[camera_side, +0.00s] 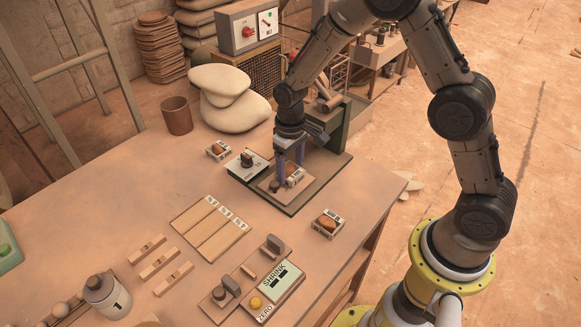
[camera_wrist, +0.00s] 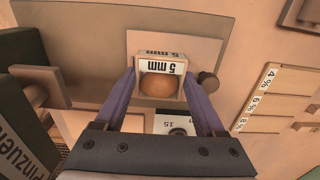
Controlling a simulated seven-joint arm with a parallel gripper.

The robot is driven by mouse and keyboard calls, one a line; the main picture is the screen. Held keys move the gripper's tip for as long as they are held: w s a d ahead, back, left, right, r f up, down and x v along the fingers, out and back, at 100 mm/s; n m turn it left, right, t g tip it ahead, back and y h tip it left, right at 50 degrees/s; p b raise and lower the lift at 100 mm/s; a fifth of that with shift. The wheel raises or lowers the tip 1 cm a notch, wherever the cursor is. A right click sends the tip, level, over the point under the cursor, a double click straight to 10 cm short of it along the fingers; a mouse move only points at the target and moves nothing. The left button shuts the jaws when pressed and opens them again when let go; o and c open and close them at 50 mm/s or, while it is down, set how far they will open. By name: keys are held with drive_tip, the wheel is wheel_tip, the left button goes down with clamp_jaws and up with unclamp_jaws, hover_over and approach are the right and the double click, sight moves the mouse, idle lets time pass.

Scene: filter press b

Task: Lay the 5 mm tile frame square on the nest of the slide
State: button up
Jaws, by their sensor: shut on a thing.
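The 5 mm tile frame (camera_wrist: 172,66) is a small pale box frame with "5 mm" labels and a brown rounded tile inside. My gripper (camera_wrist: 158,85) is shut on it, one purple finger on each side. In the side view my gripper (camera_side: 291,170) points down at the press, with the frame (camera_side: 294,181) low between its fingers. The slide's pale plate (camera_wrist: 200,48) lies under and behind the frame; it also shows in the side view (camera_side: 300,195), with a dark knob (camera_side: 275,186). I cannot tell whether the frame touches the plate. The nest itself is hidden.
The green press (camera_side: 330,125) rises just behind my gripper. A pale plate with a dark weight (camera_side: 248,163) stands to the left. Two similar framed tiles lie nearby, one at left (camera_side: 218,150) and one at right (camera_side: 327,223). The shrink gauge (camera_side: 275,283) is in front.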

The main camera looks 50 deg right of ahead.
drive_tip(key=shift+s+f, duration=0.1)
drive_tip(key=shift+f, duration=0.45)
idle(0.6)
drive_tip(key=o, duration=1.6)
drive_tip(key=shift+c, duration=0.2)
wheel_tip(320, 180, up, 23)
drive_tip(key=s+t, duration=0.2)
drive_tip(key=s, duration=0.1)
drive_tip(key=s+d+r+t, duration=0.1)
drive_tip(key=s+r+t, duration=0.15)
drive_tip(key=s, duration=0.55)
drive_tip(key=s+d+r+t, duration=0.1)
drive_tip(key=s+r, duration=0.2)
drive_tip(key=s, duration=0.5)
drive_tip(key=s+f, duration=0.4)
drive_tip(key=s, duration=0.1)
drive_tip(key=shift+s, duration=0.2)
